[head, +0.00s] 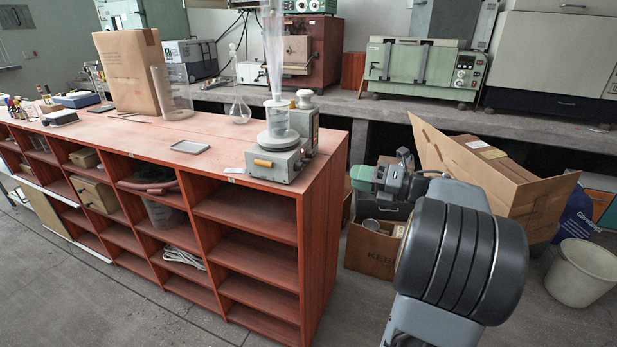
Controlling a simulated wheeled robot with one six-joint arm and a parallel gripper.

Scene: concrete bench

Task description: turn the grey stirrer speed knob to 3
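A grey stirrer unit (287,172) stands at the near right corner of the red bench (225,150). A tan cylindrical part (263,162) sticks out of its front, and glassware (277,118) stands on top. The grey speed knob and its scale are too small to make out, so its setting cannot be read. My arm is at the right. Its far end, around the dark grey and metal parts (398,182), seems to be my gripper, right of the stirrer and apart from it. Its fingers cannot be made out clearly.
A tall clear column (273,50) rises behind the stirrer. A round flask (239,110) and a small grey tray (190,147) lie to its left. An open carton (500,180) and a box (372,250) stand on the floor right of the bench. A white bin (583,272) is far right.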

